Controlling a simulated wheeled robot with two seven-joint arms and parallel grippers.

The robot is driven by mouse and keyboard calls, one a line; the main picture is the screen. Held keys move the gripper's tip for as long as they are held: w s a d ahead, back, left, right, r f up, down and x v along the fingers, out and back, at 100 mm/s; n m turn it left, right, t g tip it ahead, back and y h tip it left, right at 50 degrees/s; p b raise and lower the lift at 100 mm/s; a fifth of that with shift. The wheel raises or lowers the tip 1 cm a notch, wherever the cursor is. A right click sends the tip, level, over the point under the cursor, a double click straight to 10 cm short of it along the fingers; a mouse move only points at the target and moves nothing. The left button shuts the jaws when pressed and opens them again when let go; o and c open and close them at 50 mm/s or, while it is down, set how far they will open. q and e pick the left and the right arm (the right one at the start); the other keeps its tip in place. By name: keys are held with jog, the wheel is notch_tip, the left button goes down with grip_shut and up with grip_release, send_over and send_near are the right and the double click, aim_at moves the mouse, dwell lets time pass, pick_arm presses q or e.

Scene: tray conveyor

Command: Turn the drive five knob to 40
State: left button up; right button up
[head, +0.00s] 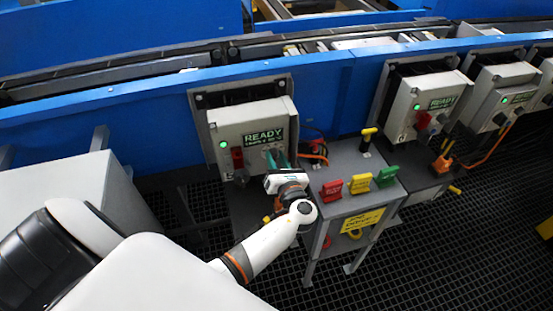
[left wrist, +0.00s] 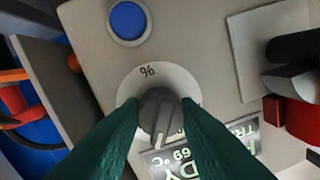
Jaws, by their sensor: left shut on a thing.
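The knob (left wrist: 160,112) is grey with a pale pointer line, which points down in the left wrist view. It sits on a round white dial plate (left wrist: 146,74) marked "%". My left gripper (head: 275,160) is at the front of the grey drive box (head: 250,117), and its green fingers are shut on the knob, one on each side. The fingers hide much of the dial plate, so I cannot read the setting. In the head view the gripper covers the knob. The box's green display (head: 263,138) reads "READY". My right gripper is not in view.
A red switch handle (head: 237,157) is just left of my gripper. A blue button (left wrist: 128,20) is beside the dial. A grey stand (head: 345,163) to the right bears red (head: 332,189), yellow (head: 361,184) and green (head: 387,176) tags. More drive boxes (head: 424,104) stand further right.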

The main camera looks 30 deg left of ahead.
pick_arm(q)
jog(key=shift+n, duration=0.3)
jog(key=shift+s+n+t+h+b, duration=0.15)
jog(key=shift+n+h+b, duration=0.15)
jog(key=shift+n+b, duration=3.35)
jog(key=shift+w+n+t+h+b, duration=0.25)
jog(key=shift+n+b, duration=1.35)
jog(key=shift+n, duration=3.95)
jog(key=shift+s, duration=0.2)
jog(key=o, duration=1)
jog(key=shift+a, duration=0.1)
